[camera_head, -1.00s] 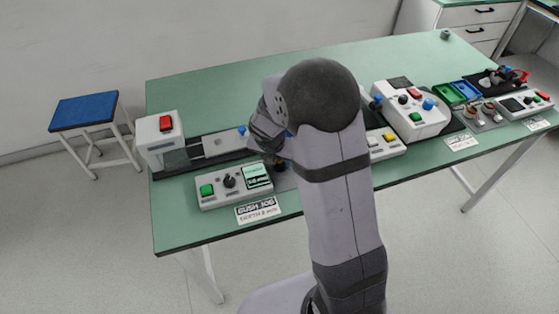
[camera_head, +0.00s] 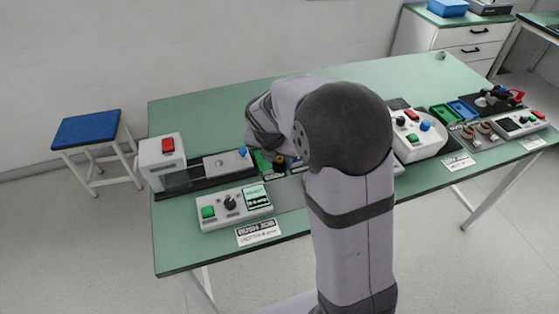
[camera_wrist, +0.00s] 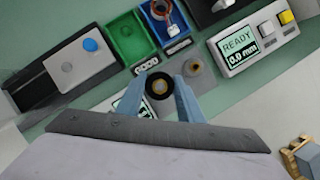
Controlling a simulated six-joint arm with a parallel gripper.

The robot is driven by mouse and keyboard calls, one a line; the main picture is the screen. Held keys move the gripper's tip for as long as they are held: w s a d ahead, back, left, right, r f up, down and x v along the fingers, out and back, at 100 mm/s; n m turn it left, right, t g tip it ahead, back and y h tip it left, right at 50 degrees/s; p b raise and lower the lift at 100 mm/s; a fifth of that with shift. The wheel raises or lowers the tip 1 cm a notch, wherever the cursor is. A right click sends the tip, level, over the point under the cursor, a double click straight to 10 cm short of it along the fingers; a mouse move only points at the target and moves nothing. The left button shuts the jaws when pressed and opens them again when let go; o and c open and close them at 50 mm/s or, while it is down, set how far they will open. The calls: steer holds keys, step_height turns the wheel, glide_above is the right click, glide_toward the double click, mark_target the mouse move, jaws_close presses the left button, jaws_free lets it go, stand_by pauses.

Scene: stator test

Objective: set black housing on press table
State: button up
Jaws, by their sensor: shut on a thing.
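My gripper (camera_wrist: 160,94) shows in the wrist view with its two blue-grey fingers shut on the black housing (camera_wrist: 149,88), a small round black ring with a yellowish centre. The housing is over the bench, in front of a green bin. The likely press table is a light grey plate with a blue knob (camera_wrist: 69,68), on a dark rail at the left of the wrist view. The same plate (camera_head: 222,166) lies beside the white press box in the head view. The housing is apart from the plate. In the head view my own arm hides most of the gripper.
A white box with a red button (camera_head: 163,160) stands at the rail's left end. A control box with a green button (camera_head: 235,206) lies in front of the rail. The bench's back is clear.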

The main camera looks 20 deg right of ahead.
steer(key=m, duration=0.3)
steer(key=s+m+g+h, duration=0.1)
steer(key=shift+s+d+m, duration=0.1)
steer(key=shift+d+m, duration=0.15)
steer(key=shift+m, duration=0.15)
steer(key=s+a+m+g+y, duration=0.2)
steer(key=a+m+g, duration=0.15)
steer(key=m, duration=0.85)
steer(key=s+a+m+g+y, duration=0.2)
steer(key=m+g, duration=0.2)
steer(key=m, duration=0.7)
steer(key=w+a+m+p, duration=0.1)
steer(key=w+m, duration=0.1)
steer(key=w+a+f+m+y+p, duration=0.1)
steer(key=w+a+m+p, duration=0.1)
steer(key=w+a+f+m+t+y+p, duration=0.1)
steer(key=w+a+m+p, duration=0.1)
steer(key=shift+w+a, duration=0.15)
steer(key=w+a+r+m+t, duration=0.1)
steer(key=w+a+m+t, duration=0.1)
steer(key=w+m, duration=0.4)
steer(key=w+a+r+m+t+y+p, duration=0.1)
steer(key=w+a+m+t, duration=0.2)
steer(key=m, duration=1.1)
steer(key=shift+w+a+t, duration=0.35)
steer(key=shift+w+t, duration=0.6)
steer(key=shift+w, duration=0.95)
